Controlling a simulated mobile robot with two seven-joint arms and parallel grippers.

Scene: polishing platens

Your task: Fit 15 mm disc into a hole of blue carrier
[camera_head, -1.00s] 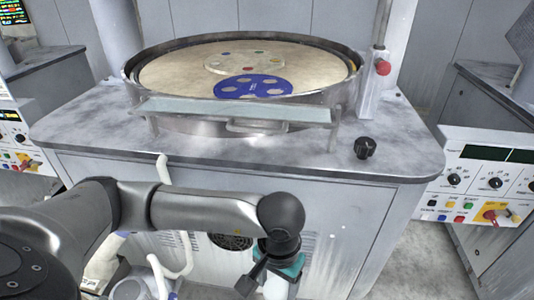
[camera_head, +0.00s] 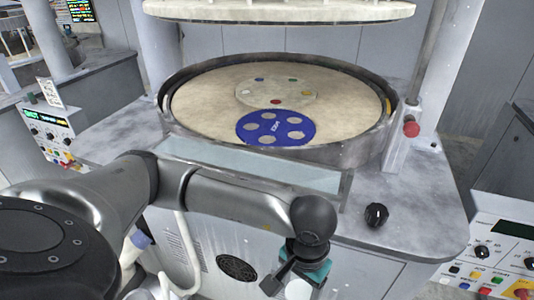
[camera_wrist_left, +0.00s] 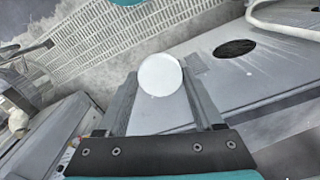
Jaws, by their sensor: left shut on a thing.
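The blue carrier (camera_head: 275,116) lies flat on the beige platen (camera_head: 200,105) inside the round metal tub. It has several round holes that show the beige surface. My left gripper (camera_wrist_left: 160,90) is shut on a round white disc (camera_wrist_left: 160,74), held between its two fingers in the left wrist view. In the head view the disc (camera_head: 298,290) shows at the bottom edge, partly cut off, below my left gripper (camera_head: 295,278). The gripper is low in front of the machine, apart from the carrier. My right gripper is not in view.
A pale round plate (camera_head: 268,122) with coloured dots (camera_head: 276,102) does not block the carrier. The tub rim (camera_head: 345,158) and a glassy front shelf (camera_head: 250,168) stand before the platen. An upper platen (camera_head: 280,12) hangs above. A black knob (camera_head: 376,214) and red button (camera_head: 411,129) are at right.

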